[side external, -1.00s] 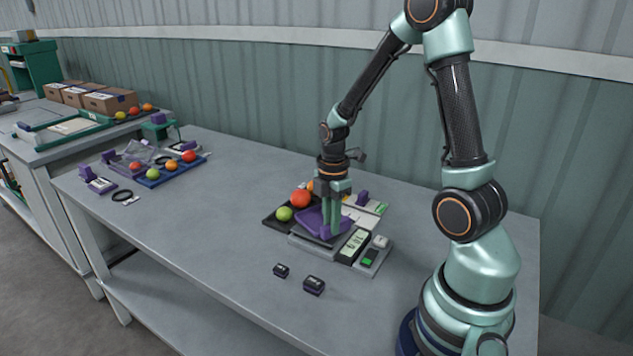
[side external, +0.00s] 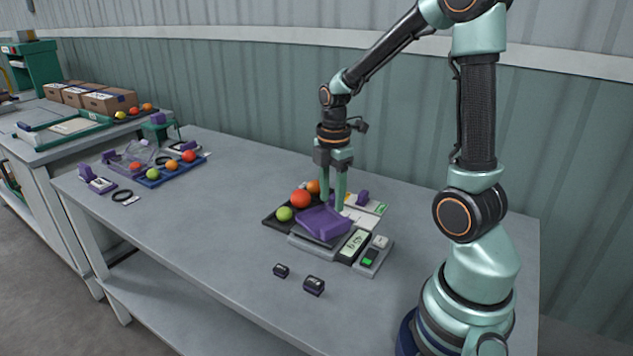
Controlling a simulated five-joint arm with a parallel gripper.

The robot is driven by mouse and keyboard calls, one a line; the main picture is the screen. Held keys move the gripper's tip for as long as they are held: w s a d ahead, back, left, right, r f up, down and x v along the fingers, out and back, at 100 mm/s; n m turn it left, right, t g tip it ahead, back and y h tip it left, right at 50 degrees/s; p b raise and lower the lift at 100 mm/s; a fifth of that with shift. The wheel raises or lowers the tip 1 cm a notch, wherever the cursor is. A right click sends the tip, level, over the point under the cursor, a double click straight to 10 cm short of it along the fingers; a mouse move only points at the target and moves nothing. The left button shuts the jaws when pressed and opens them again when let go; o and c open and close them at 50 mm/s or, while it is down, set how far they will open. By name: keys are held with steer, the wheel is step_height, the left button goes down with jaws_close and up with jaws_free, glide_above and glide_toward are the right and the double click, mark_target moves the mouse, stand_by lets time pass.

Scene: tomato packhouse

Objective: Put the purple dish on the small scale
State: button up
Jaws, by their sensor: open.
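The purple dish (side external: 322,223) rests on top of the small scale (side external: 305,245), a flat grey unit with a display and a green button at its right. The dish looks empty and about level. My gripper (side external: 333,204) is open and empty. Its two green fingers point down just above and behind the dish, apart from each other. Whether a fingertip still touches the dish's far edge I cannot tell.
A dark tray (side external: 270,222) with red, green and orange tomatoes stands left of the scale. Two small black blocks (side external: 314,285) lie in front. A blue tray (side external: 183,177) with tomatoes is at the far left. The table's middle is clear.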

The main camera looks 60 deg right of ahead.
steer(key=s+a+r+m+t, duration=0.2)
steer(key=a+r+m+t, duration=0.3)
steer(key=a+r+m, duration=0.6)
steer(key=a+m, duration=0.2)
steer(key=a, duration=0.1)
steer(key=shift+s+r+t, duration=0.25)
steer(key=shift+r+t, duration=0.05)
steer(key=shift+r, duration=0.1)
